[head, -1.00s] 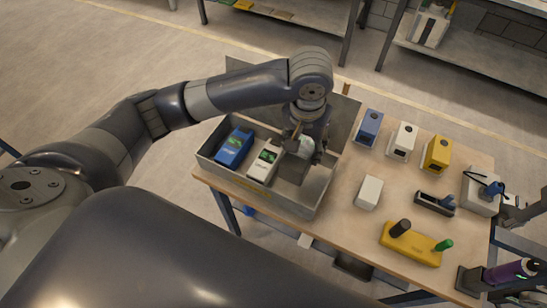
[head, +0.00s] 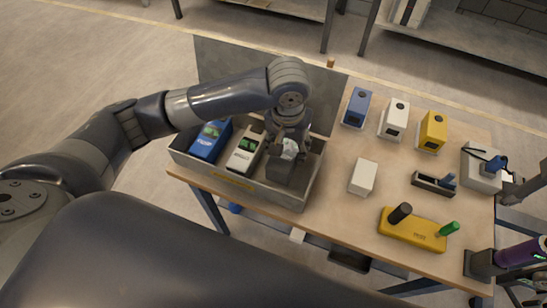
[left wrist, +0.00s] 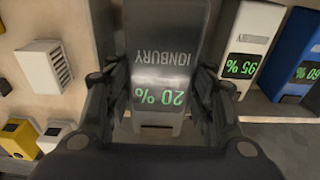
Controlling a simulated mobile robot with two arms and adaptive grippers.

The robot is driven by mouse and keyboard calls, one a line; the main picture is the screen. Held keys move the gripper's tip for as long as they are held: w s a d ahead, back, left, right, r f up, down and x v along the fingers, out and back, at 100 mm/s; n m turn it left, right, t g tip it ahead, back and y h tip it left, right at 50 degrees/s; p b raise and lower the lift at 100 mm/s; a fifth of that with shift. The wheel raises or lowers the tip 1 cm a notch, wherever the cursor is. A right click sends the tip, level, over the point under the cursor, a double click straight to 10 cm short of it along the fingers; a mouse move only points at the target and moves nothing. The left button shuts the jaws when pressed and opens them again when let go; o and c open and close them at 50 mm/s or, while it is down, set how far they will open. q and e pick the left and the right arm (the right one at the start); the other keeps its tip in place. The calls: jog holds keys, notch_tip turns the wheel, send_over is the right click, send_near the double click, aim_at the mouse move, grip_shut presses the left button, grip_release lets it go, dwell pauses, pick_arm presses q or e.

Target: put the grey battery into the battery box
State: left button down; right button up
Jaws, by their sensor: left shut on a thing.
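My left gripper (head: 288,146) is shut on the grey battery (head: 279,171) in the right part of the grey metal battery box (head: 245,188). The battery also shows in the left wrist view (left wrist: 165,45) between the fingers, marked IONBURY with a green 20 %. A blue battery (head: 210,141) and a white battery (head: 244,150) stand in the box to its left; the wrist view shows the white one (left wrist: 245,40) reading 95 %. The box's lid (head: 225,70) is open at the back. I cannot tell whether the grey battery touches the box floor.
On the wooden table (head: 330,215), right of the box, are blue (head: 356,108), white (head: 394,120) and yellow (head: 432,131) units, a white block (head: 363,177), a small dark holder (head: 433,184) and a yellow stand (head: 412,229). A grey unit (head: 481,170) stands at the right edge.

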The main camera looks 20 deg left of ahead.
aim_at(287, 149)
pick_arm(q)
jog(key=shift+w+f, duration=0.1)
jog(key=shift+f, duration=3.4)
jog(key=c, duration=0.7)
grip_release()
jog(key=shift+f, duration=0.15)
jog(key=r, duration=0.4)
jog(key=s+r, duration=0.1)
jog(key=r, duration=0.7)
jog(key=shift+s+r, duration=0.1)
jog(key=shift+s, duration=0.25)
